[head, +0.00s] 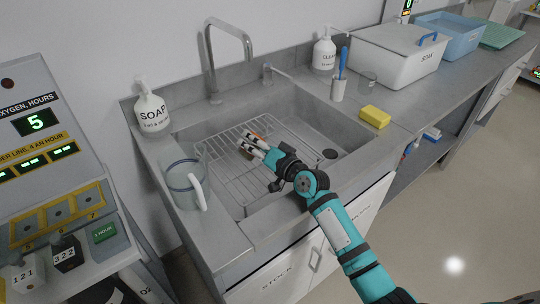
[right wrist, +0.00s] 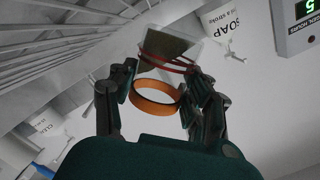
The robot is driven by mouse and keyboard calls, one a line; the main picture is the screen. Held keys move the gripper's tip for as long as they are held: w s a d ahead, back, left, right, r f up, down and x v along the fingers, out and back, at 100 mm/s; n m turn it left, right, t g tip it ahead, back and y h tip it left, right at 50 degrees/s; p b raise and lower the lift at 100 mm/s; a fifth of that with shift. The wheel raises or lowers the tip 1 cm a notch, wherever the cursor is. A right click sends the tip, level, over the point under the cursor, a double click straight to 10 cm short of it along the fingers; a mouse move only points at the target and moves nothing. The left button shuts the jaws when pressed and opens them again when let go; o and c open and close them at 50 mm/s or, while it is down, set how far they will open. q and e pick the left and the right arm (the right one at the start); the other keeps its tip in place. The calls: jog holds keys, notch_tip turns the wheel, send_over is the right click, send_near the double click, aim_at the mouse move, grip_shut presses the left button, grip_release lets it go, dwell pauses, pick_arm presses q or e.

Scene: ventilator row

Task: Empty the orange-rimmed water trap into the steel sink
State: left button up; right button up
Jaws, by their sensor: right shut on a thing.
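The steel sink (head: 240,112) is in the middle of the head view, with a wire rack (head: 232,172) on its floor. My right gripper (head: 257,143) reaches over the basin from the lower right. It is shut on the orange-rimmed water trap (right wrist: 157,107), whose orange ring shows between the fingers (right wrist: 163,90) in the right wrist view. The trap looks tipped, with a clear body and red bands beyond the ring; its contents cannot be made out. In the head view only a small brownish-orange part of the trap (head: 254,137) shows behind the fingers. My left gripper is not in view.
A clear jug (head: 186,185) stands on the sink's left ledge, near a soap bottle (head: 152,110). The tap (head: 212,62) rises behind the basin. A yellow sponge (head: 375,116), a cup with a blue brush (head: 338,90) and a white soak tub (head: 395,58) stand right.

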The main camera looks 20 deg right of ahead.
jog(key=shift+r+m, duration=0.2)
jog(key=shift+m, duration=0.45)
jog(key=shift+r+m, duration=0.2)
jog(key=shift+m, duration=0.45)
dwell(0.4)
jog(key=shift+w+d+r+m+p, duration=0.1)
jog(key=shift+d+r+m+p, duration=0.15)
jog(key=shift+m, duration=0.3)
jog(key=shift+r+m+p, duration=0.1)
jog(key=shift+m+p, duration=0.25)
jog(key=shift+m, duration=0.2)
dwell(0.6)
jog(key=shift+w+d+r+m+y, duration=0.1)
jog(key=shift+w+d+m+y, duration=0.1)
jog(key=shift+d+m, duration=0.2)
jog(key=shift+w+d+r+m+y, duration=0.1)
jog(key=shift+d+m+y, duration=0.15)
jog(key=shift+m, duration=0.25)
dwell(0.8)
jog(key=shift+d+r+m+t+p, duration=0.1)
jog(key=shift+d+m+t+p, duration=0.05)
jog(key=shift+m, duration=0.45)
jog(key=shift+d+r+m+t+p, duration=0.1)
jog(key=shift+d+m+t+p, duration=0.05)
jog(key=shift+m, duration=0.45)
dwell(1.0)
